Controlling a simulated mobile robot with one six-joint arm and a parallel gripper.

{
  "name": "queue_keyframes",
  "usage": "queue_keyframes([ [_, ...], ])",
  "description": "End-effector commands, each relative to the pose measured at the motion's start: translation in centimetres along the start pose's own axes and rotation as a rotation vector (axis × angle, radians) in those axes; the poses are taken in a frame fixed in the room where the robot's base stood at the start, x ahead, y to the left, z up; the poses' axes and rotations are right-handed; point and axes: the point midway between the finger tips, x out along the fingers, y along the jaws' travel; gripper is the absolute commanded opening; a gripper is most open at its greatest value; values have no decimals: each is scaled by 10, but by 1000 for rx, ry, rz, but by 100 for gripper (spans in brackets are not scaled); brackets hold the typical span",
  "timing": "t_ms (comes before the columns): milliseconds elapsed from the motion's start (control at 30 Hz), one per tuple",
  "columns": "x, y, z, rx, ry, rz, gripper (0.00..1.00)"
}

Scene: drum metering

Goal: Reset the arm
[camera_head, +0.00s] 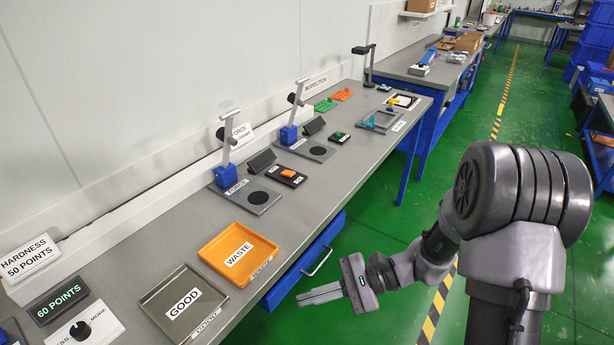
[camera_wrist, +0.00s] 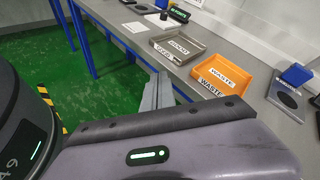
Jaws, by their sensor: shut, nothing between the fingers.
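My gripper (camera_head: 321,294) is shut and empty in the head view. It is held out in front of the bench, over the green floor, to the right of the GOOD tray and apart from everything. In the wrist view my gripper (camera_wrist: 157,93) shows as grey fingers side by side, pointing toward the bench edge. My arm reaches in from the right of the head view, bent at the elbow.
The bench (camera_head: 300,207) runs along the wall. It bears an orange WASTE tray (camera_head: 268,243), a grey GOOD tray (camera_head: 222,304), force and inspection stands, and a 60 POINTS display (camera_head: 60,299). A blue drawer (camera_head: 308,264) is under the edge. The green floor aisle is clear.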

Motion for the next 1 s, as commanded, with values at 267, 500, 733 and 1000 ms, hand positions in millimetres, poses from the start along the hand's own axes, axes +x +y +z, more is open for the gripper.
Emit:
queue_keyframes([
  [267, -67, 53, 122, -537, 597, 396, 0],
  [500, -122, 73, 161, -852, 1033, 420, 0],
  [733, -131, 74, 166, -899, 1104, 409, 0],
  [1000, -131, 74, 166, -899, 1104, 409, 0],
])
